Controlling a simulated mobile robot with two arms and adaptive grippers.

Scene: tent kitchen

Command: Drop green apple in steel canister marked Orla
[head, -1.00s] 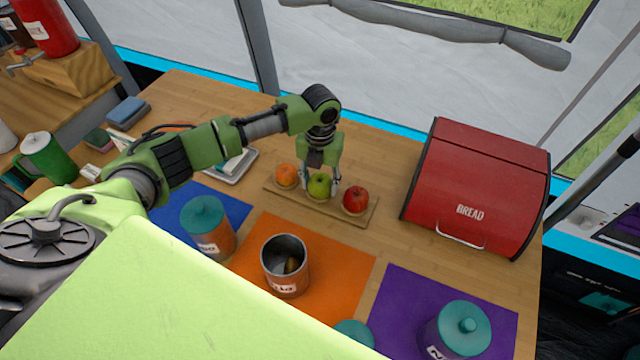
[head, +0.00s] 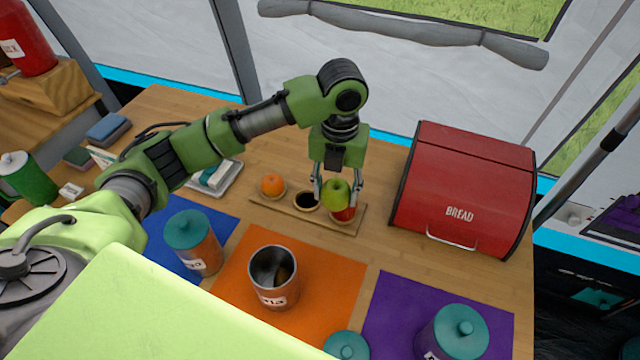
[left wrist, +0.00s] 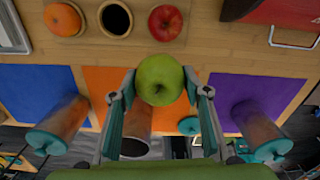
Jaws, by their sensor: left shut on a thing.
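My left gripper (head: 334,193) is shut on the green apple (head: 336,194) and holds it above the wooden fruit board, in front of the red apple. The green apple also shows between the fingers in the left wrist view (left wrist: 160,80). An open steel canister (head: 274,289) stands on the orange mat (head: 330,275), with something brownish inside. Its white label is only partly readable. A teal lid (head: 346,345) lies near the front edge of the orange mat. My right gripper is not in view.
The fruit board (head: 355,224) holds an orange (head: 272,184), an empty dark hollow (head: 306,201) and a red apple (left wrist: 166,22). Lidded canisters stand on the blue mat (head: 193,243) and purple mat (head: 455,334). A red bread box (head: 465,190) stands right.

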